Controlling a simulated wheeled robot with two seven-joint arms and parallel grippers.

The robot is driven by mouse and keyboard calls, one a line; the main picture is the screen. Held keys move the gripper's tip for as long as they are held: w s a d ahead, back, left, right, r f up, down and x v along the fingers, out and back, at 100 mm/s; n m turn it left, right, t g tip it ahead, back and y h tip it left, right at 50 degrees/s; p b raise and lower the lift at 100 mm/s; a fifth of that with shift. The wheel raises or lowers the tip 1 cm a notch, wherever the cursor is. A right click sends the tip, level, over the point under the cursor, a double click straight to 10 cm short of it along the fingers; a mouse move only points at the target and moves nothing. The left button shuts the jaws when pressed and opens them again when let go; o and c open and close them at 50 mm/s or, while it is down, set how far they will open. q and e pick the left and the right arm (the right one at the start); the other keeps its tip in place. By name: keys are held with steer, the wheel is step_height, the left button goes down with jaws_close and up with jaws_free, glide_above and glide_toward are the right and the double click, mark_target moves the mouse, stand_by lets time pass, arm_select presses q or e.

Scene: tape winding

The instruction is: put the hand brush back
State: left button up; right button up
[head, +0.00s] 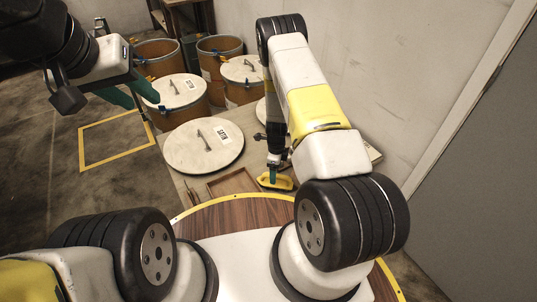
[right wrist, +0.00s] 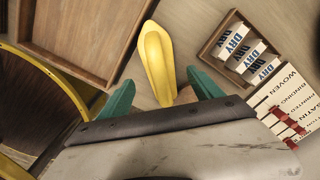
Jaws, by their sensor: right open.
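The yellow hand brush (head: 281,183) lies on the bench beside the shallow wooden tray (head: 232,185). It also shows in the right wrist view (right wrist: 157,62), outside the tray (right wrist: 118,52). My right gripper (right wrist: 162,92) is open, with its green fingers on either side of the near end of the brush. Whether they touch it cannot be told. In the head view the right gripper (head: 272,172) points down at the brush. My left gripper (head: 132,92) is open and empty, high at the upper left, away from the bench. The brush's bristles are hidden.
A small box of packs marked DRY (right wrist: 240,48) and labelled cartons (right wrist: 288,98) lie right of the brush. A round lid (head: 190,147) lies on the bench. Several drums (head: 218,58) stand behind. A yellow floor frame (head: 85,150) is at left.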

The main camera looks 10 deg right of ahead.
step_height(320, 180, up, 5)
steer(key=shift+f, duration=0.1)
steer(key=s+a+r+n+t+y, duration=0.15)
steer(key=r+n, duration=0.35)
steer(key=r, duration=1.2)
steer(key=s+a+r+n+t+y, duration=0.15)
steer(key=r+n, duration=0.45)
steer(key=r, duration=1.2)
steer(key=s+r+n+t, duration=0.3)
steer(key=s+r+n, duration=0.9)
steer(key=s+r, duration=0.4)
steer(key=s, duration=0.5)
steer(key=shift+d+n+h, duration=0.2)
steer(key=shift+n+h, duration=0.1)
steer(key=shift+h, duration=0.1)
